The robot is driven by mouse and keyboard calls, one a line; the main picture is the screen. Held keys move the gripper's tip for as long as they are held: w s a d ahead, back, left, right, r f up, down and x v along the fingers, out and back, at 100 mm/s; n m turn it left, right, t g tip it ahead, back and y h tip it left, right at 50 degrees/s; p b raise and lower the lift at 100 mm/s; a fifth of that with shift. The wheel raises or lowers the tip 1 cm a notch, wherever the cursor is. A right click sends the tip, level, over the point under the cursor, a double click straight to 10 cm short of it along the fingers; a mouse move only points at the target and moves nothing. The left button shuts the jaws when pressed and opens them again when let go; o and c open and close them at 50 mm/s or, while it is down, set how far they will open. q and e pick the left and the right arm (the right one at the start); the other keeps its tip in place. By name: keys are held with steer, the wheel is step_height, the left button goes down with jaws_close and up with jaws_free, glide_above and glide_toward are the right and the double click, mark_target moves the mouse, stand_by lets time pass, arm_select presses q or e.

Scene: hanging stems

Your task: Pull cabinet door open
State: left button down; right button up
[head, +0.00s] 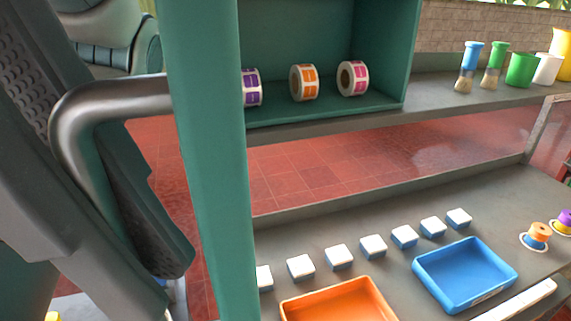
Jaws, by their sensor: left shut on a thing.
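The teal cabinet door (205,160) stands swung open and is seen nearly edge-on, left of the cabinet (300,40). The cabinet's interior shows. A bent metal handle (115,95) sticks out from the door's left face. My left gripper (105,200) is large and close at the left. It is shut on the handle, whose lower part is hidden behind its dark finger. My right gripper is not in view.
Purple, orange and pink label rolls (303,83) sit in the cabinet. Below, a grey bench holds a row of white-and-blue blocks (373,247), an orange tray (340,288) and a blue tray (465,300). Brushes (469,68) and cups (522,70) stand on the right shelf.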

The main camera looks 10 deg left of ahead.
arm_select(q)
steer(key=shift+m+g, duration=0.3)
steer(key=shift+m, duration=0.5)
steer(key=a, duration=0.2)
steer(key=s+a, duration=0.1)
steer(key=a, duration=0.1)
steer(key=shift+a+r, duration=0.1)
steer(key=shift+a, duration=0.3)
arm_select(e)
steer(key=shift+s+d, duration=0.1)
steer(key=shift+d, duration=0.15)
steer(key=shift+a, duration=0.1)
arm_select(q)
steer(key=c, duration=2.1)
jaws_free()
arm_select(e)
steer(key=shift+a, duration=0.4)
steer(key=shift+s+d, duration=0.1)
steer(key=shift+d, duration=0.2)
arm_select(q)
steer(key=shift+r, duration=0.1)
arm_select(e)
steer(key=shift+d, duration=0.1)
